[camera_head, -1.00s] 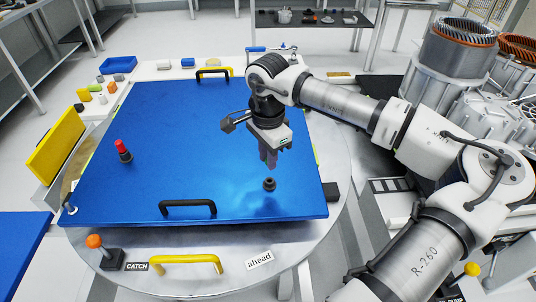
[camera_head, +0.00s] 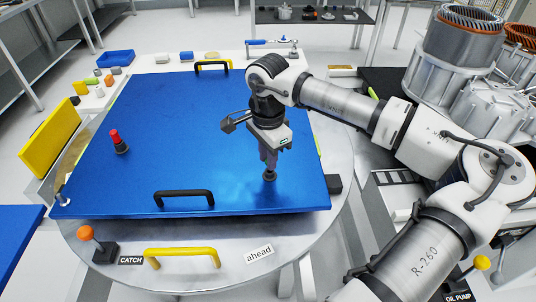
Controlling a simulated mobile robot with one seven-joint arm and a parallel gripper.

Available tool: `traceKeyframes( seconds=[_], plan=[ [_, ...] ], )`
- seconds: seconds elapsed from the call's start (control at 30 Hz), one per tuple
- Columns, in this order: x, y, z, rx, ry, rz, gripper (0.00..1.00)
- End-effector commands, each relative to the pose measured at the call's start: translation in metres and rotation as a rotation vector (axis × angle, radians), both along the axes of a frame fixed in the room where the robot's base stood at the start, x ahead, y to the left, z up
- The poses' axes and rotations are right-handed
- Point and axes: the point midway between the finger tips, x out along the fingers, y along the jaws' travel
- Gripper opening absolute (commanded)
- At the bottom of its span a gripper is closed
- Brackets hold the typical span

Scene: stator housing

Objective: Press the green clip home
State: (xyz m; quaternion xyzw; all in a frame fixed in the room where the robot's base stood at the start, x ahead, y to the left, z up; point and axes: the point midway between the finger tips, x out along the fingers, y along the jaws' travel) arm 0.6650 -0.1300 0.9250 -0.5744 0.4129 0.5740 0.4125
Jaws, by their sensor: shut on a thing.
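My gripper (camera_head: 269,171) points down over the front right of a large blue panel (camera_head: 150,150). Its fingers are shut on a small black knob (camera_head: 269,176) that stands on the panel. The fingers hide the knob's upper part. I cannot pick out the green clip for certain. A thin yellow-green strip (camera_head: 319,146) shows at the panel's right edge, and another at its left edge. Whether either is the clip, and how it is seated, I cannot tell.
A red-topped black post (camera_head: 119,142) stands on the panel's left. A black handle (camera_head: 184,198) is at its front, a yellow handle (camera_head: 182,257) and an orange knob (camera_head: 86,233) on the round table (camera_head: 225,277). Small blocks lie behind left. A stator (camera_head: 465,40) stands right.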

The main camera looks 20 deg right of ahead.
Motion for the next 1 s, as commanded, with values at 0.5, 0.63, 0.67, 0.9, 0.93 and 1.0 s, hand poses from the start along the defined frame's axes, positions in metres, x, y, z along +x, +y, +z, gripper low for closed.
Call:
traceKeyframes(
  seconds=[0.5, 0.63, 0.67, 0.9, 0.93, 1.0],
  plan=[
    [0.0, 0.0, -0.015, 0.0, 0.0, 0.0, 0.0],
    [0.0, 0.0, -0.018, 0.0, 0.0, 0.0, 0.0],
    [0.0, 0.0, -0.019, 0.0, 0.0, 0.0, 0.0],
    [0.0, 0.0, -0.025, 0.0, 0.0, 0.0, 0.0],
    [0.0, 0.0, -0.025, 0.0, 0.0, 0.0, 0.0],
    [0.0, 0.0, -0.027, 0.0, 0.0, 0.0, 0.0]
  ],
)
